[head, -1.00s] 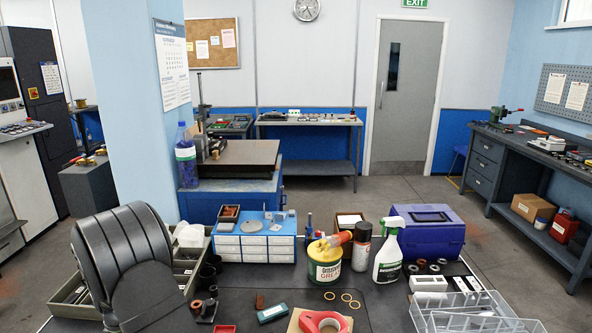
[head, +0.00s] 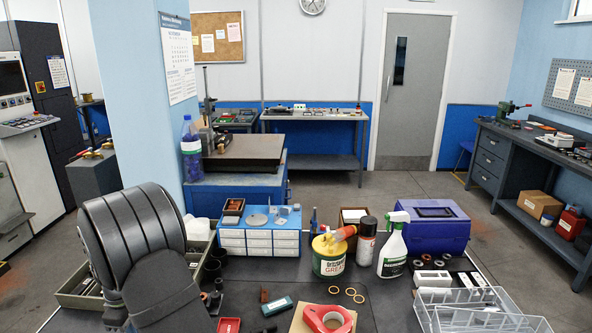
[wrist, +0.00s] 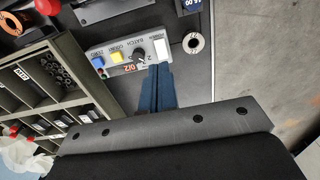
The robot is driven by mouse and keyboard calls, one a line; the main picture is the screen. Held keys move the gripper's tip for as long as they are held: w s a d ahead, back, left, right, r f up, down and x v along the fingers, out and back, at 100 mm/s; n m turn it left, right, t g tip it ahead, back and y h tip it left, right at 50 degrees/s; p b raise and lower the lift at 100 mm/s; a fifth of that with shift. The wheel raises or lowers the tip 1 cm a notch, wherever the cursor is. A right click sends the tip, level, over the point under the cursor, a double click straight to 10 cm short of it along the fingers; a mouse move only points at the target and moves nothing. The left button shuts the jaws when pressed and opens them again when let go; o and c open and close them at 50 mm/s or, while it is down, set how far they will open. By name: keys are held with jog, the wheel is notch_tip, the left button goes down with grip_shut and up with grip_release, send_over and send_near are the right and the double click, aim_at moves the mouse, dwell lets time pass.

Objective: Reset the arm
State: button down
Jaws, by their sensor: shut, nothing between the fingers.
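My gripper (wrist: 157,88) shows in the wrist view, with its two dark blue fingers pressed together and nothing between them. In the head view my dark arm stands at the lower left, and the gripper itself is not visible there.
In the wrist view a divided organizer (wrist: 50,85) lies left of the fingers.

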jog(key=w+d+m+t, duration=0.1)
jog(key=w+d, duration=0.2)
jog(key=w+d+r+m+t+y, duration=0.1)
jog(key=w+d, duration=0.2)
jog(key=w, duration=0.1)
jog(key=w+d+m+y, duration=0.1)
jog(key=w+d, duration=0.2)
jog(key=shift+w+r+m+t, duration=0.35)
jog(key=shift+w+m+t, duration=0.05)
jog(key=w+d+f+t, duration=0.2)
jog(key=w+d, duration=0.4)
jog(key=d, duration=0.4)
jog(key=shift+d+f+t, duration=0.4)
